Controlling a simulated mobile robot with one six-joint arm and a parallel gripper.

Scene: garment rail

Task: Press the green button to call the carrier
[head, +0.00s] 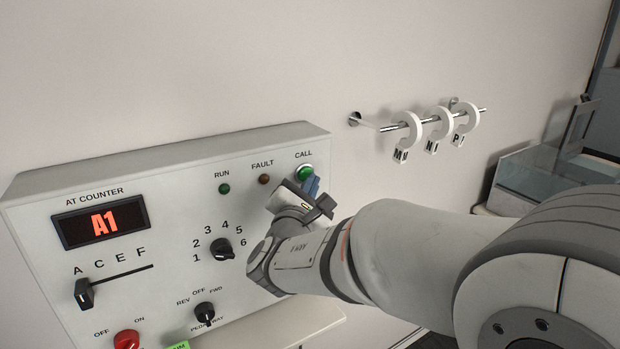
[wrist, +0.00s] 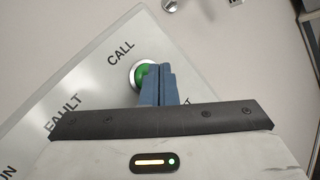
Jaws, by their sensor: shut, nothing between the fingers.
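The green button (head: 304,173) sits under the word CALL at the upper right of the grey control panel (head: 180,162). It also shows in the wrist view (wrist: 143,75), with a pale metal ring around it and its right part hidden behind the fingers. My gripper (head: 313,184) has its blue fingers shut and empty, with the tips right at the button. In the wrist view the closed fingertips (wrist: 158,68) overlap the button's right side. I cannot tell whether they touch it.
The panel also carries a rotary dial (head: 221,249), a slider (head: 85,293), a mode knob (head: 204,312) and a red knob (head: 127,339). RUN (head: 224,189) and FAULT (head: 264,179) lamps sit left of the button. A rail (head: 386,128) with white lettered rings is on the wall to the right.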

